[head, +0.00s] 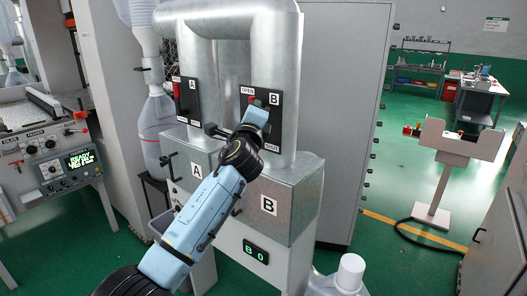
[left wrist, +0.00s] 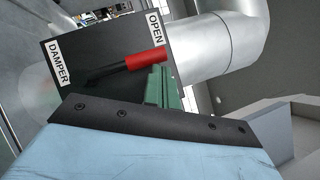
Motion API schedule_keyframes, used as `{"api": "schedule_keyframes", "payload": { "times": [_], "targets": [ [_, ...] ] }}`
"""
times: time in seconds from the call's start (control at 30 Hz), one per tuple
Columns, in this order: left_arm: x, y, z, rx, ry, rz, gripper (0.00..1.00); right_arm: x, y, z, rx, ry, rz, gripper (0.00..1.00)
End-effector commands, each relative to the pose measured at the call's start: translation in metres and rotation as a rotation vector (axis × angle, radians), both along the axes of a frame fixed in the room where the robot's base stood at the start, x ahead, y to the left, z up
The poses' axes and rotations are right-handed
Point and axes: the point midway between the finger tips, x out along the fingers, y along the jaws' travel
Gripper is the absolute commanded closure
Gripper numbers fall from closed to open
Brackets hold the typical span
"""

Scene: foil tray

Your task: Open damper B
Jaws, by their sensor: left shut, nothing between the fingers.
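Damper B is a black plate (head: 274,99) on the right-hand metal duct, with "OPEN" at its upper left and "B" at its upper right. In the left wrist view its lever has a black arm and a red grip (left wrist: 146,60), with the grip's end near the "OPEN" label (left wrist: 155,28). My left gripper (head: 257,113) is shut and empty in front of the plate, hiding part of it and most of the lever in the head view. The green fingers (left wrist: 163,88) show right beside the red grip; I cannot tell whether they touch. My right gripper is not in view.
Damper A's plate (head: 185,102) with its red lever is on the left duct. Metal boxes marked A (head: 197,171) and B (head: 268,206) stand below. A green display (head: 256,251) reads "B 0". A control panel (head: 50,160) is at the left.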

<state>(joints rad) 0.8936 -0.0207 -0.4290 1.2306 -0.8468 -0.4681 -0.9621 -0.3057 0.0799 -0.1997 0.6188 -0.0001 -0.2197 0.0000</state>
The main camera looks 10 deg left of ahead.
Motion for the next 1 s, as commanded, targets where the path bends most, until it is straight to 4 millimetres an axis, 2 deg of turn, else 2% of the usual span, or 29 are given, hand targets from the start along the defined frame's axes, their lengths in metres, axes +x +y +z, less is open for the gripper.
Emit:
{"api": "schedule_keyframes", "payload": {
  "times": [0.5, 0.63, 0.83, 1.0],
  "targets": [
    [0.001, 0.003, -0.002, -0.001, 0.005, 0.006, 1.0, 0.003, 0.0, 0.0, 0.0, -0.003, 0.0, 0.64],
    [-0.002, -0.003, -0.002, -0.001, 0.006, 0.004, 1.0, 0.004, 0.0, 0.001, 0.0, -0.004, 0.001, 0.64],
    [-0.018, -0.033, -0.001, -0.001, 0.002, -0.006, 1.0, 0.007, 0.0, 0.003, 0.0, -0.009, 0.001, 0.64],
    [-0.042, -0.033, -0.002, -0.002, 0.003, -0.004, 1.0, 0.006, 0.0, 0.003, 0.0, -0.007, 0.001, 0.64]
  ]
}}
